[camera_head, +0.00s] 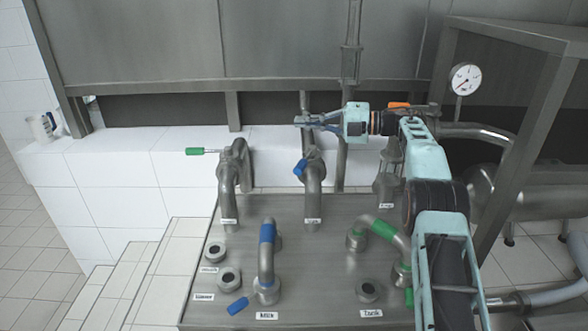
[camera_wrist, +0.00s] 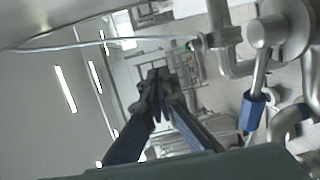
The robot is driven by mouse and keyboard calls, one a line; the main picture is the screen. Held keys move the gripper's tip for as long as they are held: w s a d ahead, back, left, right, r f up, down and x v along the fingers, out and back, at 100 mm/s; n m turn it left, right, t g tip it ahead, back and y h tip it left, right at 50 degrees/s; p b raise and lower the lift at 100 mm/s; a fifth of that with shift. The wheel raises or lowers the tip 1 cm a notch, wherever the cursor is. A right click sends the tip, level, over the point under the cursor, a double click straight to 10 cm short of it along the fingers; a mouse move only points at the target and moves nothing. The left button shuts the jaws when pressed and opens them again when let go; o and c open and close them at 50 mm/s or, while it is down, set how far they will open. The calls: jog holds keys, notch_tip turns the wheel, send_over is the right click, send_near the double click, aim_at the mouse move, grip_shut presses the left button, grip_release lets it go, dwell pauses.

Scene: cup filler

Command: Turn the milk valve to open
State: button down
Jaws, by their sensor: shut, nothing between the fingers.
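My gripper (camera_head: 300,121) is shut and empty, its fingers pointing left above the middle upright pipe (camera_head: 313,187). In the wrist view my gripper's fingertips (camera_wrist: 158,76) are together. A blue valve handle (camera_head: 300,167) on that pipe sits below the gripper, apart from it. A blue handle (camera_wrist: 254,108) also shows right of the fingers in the wrist view. A second blue handle (camera_head: 238,305) is at the front left, beside a pipe with a blue band (camera_head: 267,234). The label at that pipe's foot (camera_head: 266,316) seems to read "Milk". The middle pipe's label is too small to read.
A green handle (camera_head: 195,151) sticks out left from the left upright pipe (camera_head: 229,187). A green-banded pipe (camera_head: 383,229) stands at the right, near my arm. Open ports (camera_head: 229,277) are on the metal panel. A pressure gauge (camera_head: 465,79) is at the upper right.

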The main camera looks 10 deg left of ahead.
aim_at(306, 160)
jog(key=w+a+f+m+t+h, duration=0.2)
jog(key=w+a+m+t, duration=0.15)
jog(key=a, duration=0.35)
jog(key=w+a+f+m+t+h, duration=0.1)
jog(key=w+a+f+m+t, duration=0.2)
jog(key=a, duration=0.4)
jog(key=w+a+f+m+t+h, duration=0.1)
jog(key=a+f+m+t+h, duration=0.3)
jog(key=f+m+h, duration=0.25)
jog(key=s+d+f+m+t+h+p, duration=0.1)
jog(key=s+d+f+m+h, duration=0.3)
jog(key=s+f+m+h, duration=0.45)
jog(key=s+d+r+t+h, duration=0.1)
jog(key=s+r+t+h, duration=0.2)
jog(key=s, duration=0.5)
jog(key=s+d+r+t+h, duration=0.15)
jog(key=s+r+h, duration=0.25)
jog(key=s, duration=0.4)
jog(key=w+d+r+p, duration=0.1)
jog(key=w+d+p, duration=0.1)
jog(key=w+d, duration=0.6)
jog(key=shift+w+r+n, duration=0.25)
jog(key=shift+r+n, duration=0.1)
jog(key=shift+n, duration=0.1)
